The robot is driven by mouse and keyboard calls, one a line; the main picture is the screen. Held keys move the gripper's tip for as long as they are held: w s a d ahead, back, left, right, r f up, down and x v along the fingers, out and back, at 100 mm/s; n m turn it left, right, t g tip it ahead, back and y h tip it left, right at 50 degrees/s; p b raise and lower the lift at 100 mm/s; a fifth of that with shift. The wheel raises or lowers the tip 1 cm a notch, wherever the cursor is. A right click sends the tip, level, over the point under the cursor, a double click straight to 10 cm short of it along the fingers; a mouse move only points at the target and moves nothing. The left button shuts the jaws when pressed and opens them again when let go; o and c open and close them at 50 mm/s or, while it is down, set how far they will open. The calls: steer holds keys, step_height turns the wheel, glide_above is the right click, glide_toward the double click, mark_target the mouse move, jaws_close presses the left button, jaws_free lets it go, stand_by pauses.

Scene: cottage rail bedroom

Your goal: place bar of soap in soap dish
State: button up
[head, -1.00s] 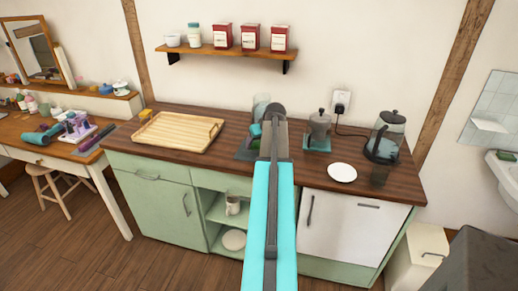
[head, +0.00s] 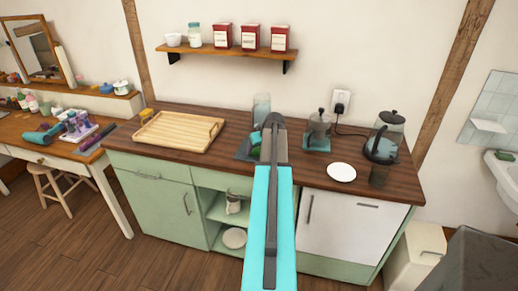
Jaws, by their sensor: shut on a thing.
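My arm reaches from the bottom middle over the counter, and its dark wrist end hides my gripper and whatever it holds. Small teal and green patches (head: 255,140) show just left of the wrist, over a dark grey mat or tray; I cannot tell what they are. I cannot make out a bar of soap. No soap dish is certain. A white round dish (head: 342,172) lies on the counter right of my arm, and a small white ledge (head: 488,126) juts from the tiled wall at the far right.
The wooden counter (head: 225,164) holds a wooden tray (head: 178,131), a glass jar (head: 261,104), a moka pot (head: 319,125) and a glass kettle (head: 385,137). A wall shelf (head: 232,51) hangs above. A cluttered dressing table (head: 62,146) stands left. Bare counter lies between the tray and my arm.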

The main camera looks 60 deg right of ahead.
steer(key=shift+f, duration=0.15)
steer(key=o, duration=1.2)
steer(key=shift+r, duration=0.2)
steer(key=b+v, duration=0.2)
steer(key=v, duration=1)
